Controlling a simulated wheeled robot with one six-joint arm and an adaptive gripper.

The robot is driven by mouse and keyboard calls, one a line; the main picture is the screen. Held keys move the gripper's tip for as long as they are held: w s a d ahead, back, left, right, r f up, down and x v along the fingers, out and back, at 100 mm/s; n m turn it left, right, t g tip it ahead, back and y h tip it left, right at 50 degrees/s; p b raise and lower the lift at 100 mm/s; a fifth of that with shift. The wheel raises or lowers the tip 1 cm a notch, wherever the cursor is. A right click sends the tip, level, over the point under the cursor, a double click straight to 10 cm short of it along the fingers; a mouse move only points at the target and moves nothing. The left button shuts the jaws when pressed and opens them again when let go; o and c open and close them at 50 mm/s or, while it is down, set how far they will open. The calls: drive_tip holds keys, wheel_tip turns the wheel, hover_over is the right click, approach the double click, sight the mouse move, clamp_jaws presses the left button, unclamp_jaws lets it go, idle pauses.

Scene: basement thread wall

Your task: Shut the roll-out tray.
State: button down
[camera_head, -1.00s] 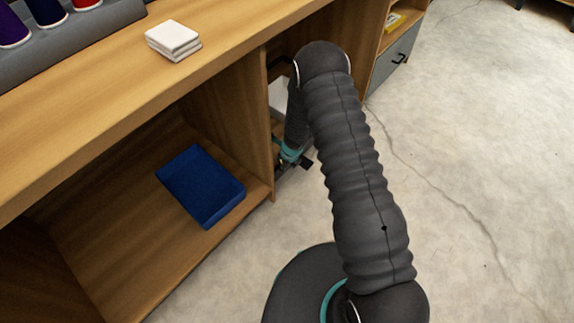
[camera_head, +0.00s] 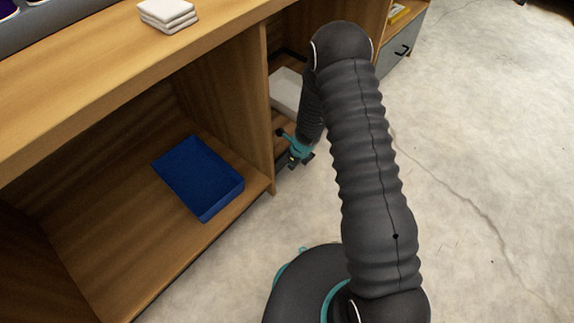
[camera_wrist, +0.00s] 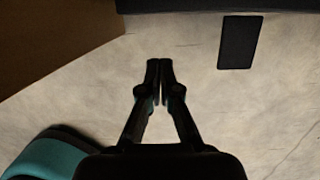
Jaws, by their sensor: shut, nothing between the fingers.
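The roll-out tray (camera_head: 282,123) seems to be the low wooden surface in the bay right of the cabinet's upright panel, in the head view. My arm hides much of it, so how far out it stands cannot be told. A white box (camera_head: 286,91) is in the same bay. My gripper (camera_head: 301,160) is shut and empty, low at the front of that bay. In the wrist view my gripper (camera_wrist: 160,64) has its fingertips together over the floor. A dark edge (camera_wrist: 220,5) lies beyond them; contact with the tray is not visible.
A blue bin (camera_head: 198,178) lies in the open left bay. White folded stacked items (camera_head: 167,14) lie on the wooden top. A grey drawer front (camera_head: 400,50) is beyond my arm. Bare concrete floor (camera_head: 480,150) is free at the right. A dark rectangle (camera_wrist: 240,42) shows in the wrist view.

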drive_tip(key=p+v, duration=0.3)
drive_tip(key=v, duration=0.7)
drive_tip(key=shift+p, duration=0.35)
